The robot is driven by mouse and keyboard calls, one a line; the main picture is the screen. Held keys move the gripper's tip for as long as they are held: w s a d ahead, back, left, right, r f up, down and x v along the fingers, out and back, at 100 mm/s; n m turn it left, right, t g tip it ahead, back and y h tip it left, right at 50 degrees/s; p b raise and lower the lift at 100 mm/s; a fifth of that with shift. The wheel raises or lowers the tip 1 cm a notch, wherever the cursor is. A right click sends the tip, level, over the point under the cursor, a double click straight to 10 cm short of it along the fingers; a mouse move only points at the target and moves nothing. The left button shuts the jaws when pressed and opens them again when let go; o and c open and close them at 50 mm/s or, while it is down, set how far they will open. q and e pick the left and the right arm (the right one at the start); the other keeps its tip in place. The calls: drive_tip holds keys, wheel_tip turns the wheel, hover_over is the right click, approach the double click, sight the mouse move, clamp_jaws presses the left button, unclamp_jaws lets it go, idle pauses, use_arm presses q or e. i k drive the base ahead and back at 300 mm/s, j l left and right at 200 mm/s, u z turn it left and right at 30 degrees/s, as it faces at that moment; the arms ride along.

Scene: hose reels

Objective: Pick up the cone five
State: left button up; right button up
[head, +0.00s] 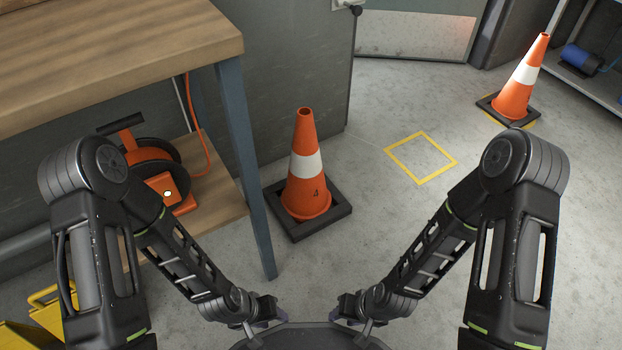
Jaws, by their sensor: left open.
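An orange cone (305,185) with a white band and a black square base stands upright on the floor near the middle; its printed number reads 4. A second orange cone (519,84) with a white band stands upright at the far right, and no number is readable on it. No cone with a visible 5 shows. My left gripper (263,321) is open and empty, low in the picture in front of the near cone. My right gripper (352,317) is beside it, its fingers apart and empty. Neither touches a cone.
A yellow square outline (421,158) on the floor is empty. A wooden workbench (110,50) with an orange hose reel (150,165) on its lower shelf stands at left. A shelf with a blue reel (580,59) is at far right. Open floor lies between the cones.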

sight(509, 104)
drive_tip(key=z, duration=1.25)
drive_tip(key=i+l, duration=0.8)
drive_tip(key=i, duration=0.25)
drive_tip(key=i+l+z, duration=0.1)
drive_tip(key=i+l, duration=0.65)
drive_tip(key=i, duration=0.25)
drive_tip(key=i+l, duration=0.35)
drive_tip(key=i, duration=0.2)
drive_tip(key=i+l+z, duration=0.1)
drive_tip(key=i+l, duration=0.25)
drive_tip(key=i, duration=0.2)
